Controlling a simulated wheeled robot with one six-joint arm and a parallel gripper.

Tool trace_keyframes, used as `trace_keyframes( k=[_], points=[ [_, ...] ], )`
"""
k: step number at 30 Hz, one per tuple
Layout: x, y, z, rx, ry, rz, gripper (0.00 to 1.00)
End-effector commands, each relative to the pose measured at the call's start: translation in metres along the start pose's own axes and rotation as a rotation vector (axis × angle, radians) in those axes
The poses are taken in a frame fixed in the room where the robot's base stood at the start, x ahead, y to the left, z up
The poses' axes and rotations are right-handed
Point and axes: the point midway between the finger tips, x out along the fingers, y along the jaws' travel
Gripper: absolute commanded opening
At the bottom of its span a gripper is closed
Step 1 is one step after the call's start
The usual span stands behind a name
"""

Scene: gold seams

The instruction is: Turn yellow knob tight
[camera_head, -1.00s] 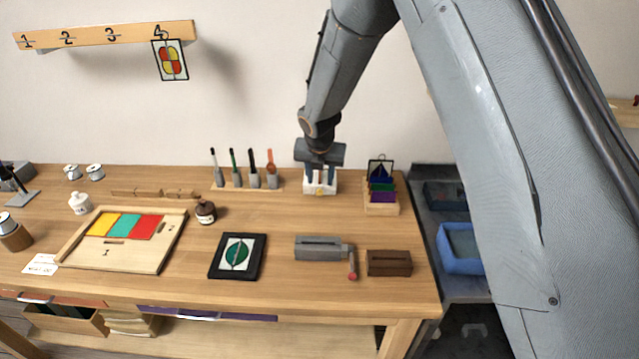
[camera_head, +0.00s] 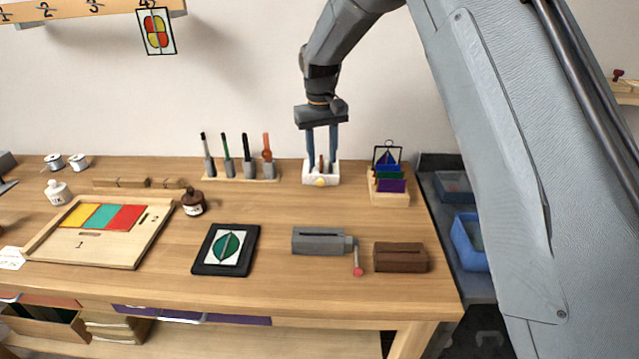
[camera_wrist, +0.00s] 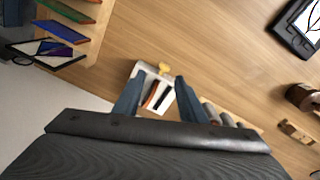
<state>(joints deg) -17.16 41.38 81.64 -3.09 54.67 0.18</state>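The yellow knob (camera_head: 320,182) sits low on the front of a small white block (camera_head: 332,176) near the back of the workbench. The wrist view also shows the yellow knob (camera_wrist: 165,68) at the edge of the white block (camera_wrist: 143,77). Slim orange-brown and dark items stand in the block. My gripper (camera_head: 322,162) is open, pointing down over the block, with one blue finger on each side of those items. In the wrist view my gripper (camera_wrist: 158,88) has its fingers spread at the block's sides, and the knob lies beyond the fingertips. Whether the fingers touch the block is unclear.
A tool rack (camera_head: 235,178) with several upright tools stands left of the block. A wooden rack (camera_head: 390,197) of coloured panes stands right. A grey box (camera_head: 318,243) with a red-tipped lever and a black-framed picture (camera_head: 207,255) lie in front. Bench between is clear.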

Motion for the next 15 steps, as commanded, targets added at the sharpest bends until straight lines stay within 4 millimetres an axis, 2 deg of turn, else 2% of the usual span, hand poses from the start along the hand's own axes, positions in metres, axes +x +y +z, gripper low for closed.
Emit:
trace_keyframes(
  k=[3, 6, 11, 15],
  points=[
    [-0.001, -0.003, -0.002, 0.202, -0.024, -0.023, 0.38],
    [-0.003, -0.004, -0.003, 0.307, -0.039, -0.034, 0.38],
    [0.0, -0.005, -0.001, 0.364, -0.05, -0.038, 0.38],
    [0.016, -0.006, 0.0, 0.364, -0.052, -0.037, 0.38]
  ],
)
